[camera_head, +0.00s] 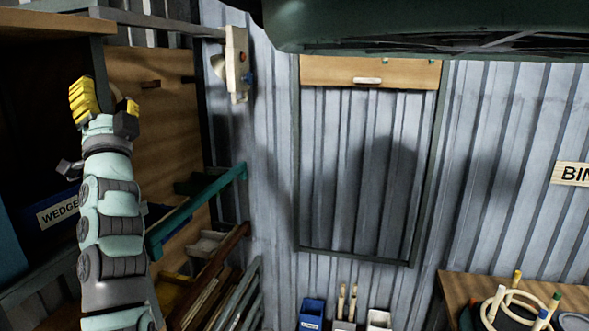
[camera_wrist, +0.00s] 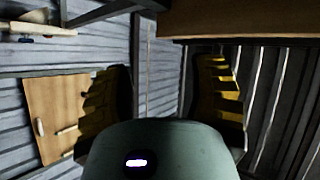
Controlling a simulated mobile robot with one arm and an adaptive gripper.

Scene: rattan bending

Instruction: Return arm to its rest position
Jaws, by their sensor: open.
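My gripper (camera_head: 104,103) has yellow ridged pads and sits at the end of my pale green and grey arm, raised at the left of the head view. The arm stands nearly upright in front of a dark shelf unit. In the wrist view the gripper's two yellow-padded fingers (camera_wrist: 163,95) are spread apart. Nothing shows between them. The wrist housing hides the lower middle of that view.
A wooden shelf (camera_head: 40,25) is close to my gripper. A blue bin labelled WEDGE (camera_head: 58,211) stands beside the arm. A teal bar (camera_head: 195,210) juts out to its right. A wall-mounted fixture (camera_head: 237,65) hangs nearby. A bench (camera_head: 455,288) with rings is at lower right.

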